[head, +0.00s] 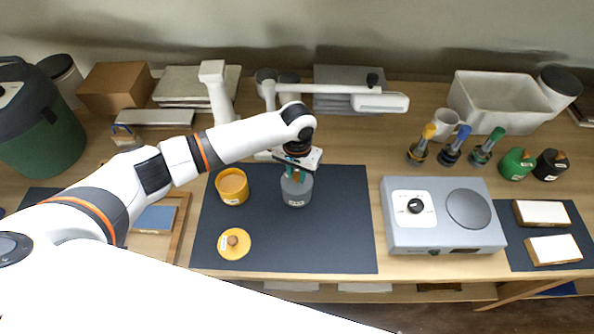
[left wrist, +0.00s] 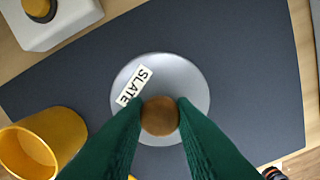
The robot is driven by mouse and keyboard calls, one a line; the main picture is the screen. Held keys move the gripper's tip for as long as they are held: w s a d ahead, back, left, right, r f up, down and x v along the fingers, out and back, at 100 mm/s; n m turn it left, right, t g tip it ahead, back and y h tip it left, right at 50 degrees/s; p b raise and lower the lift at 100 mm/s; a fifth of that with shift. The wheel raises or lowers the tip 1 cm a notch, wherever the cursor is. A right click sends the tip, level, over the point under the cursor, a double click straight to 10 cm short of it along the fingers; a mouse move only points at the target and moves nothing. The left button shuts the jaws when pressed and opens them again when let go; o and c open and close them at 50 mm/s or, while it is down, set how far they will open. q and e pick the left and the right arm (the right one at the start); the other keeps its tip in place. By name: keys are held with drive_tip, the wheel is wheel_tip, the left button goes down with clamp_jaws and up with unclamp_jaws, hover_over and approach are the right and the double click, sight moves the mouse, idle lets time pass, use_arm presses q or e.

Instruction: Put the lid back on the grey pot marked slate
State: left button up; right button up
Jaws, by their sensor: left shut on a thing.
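The grey pot (head: 296,193) stands on the dark mat (head: 335,230), with a pale label low on its front. My left gripper (head: 297,174) is directly above it, pointing down. In the left wrist view, the green fingers are shut on the wooden knob (left wrist: 160,116) of a round grey lid (left wrist: 190,85) marked SLATE. The lid hides the pot below it there. I cannot tell whether the lid rests on the rim or hangs just above it. My right gripper is not in view.
An open yellow pot (head: 232,187) stands left of the grey pot. Its yellow lid (head: 234,248) lies in front on the mat. A grey device with a dial (head: 440,235) is to the right. A white lamp arm (head: 335,88) reaches across behind. The mat's right part is clear.

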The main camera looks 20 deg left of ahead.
use_arm(q)
drive_tip(key=o, duration=1)
drive_tip(key=shift+o, duration=0.7)
drive_tip(key=o, duration=0.4)
drive_tip(key=shift+c, duration=0.2)
wheel_tip(320, 180, up, 5)
drive_tip(key=p, duration=0.6)
drive_tip(key=shift+r+p, duration=0.4)
drive_tip(key=shift+r, duration=0.65)
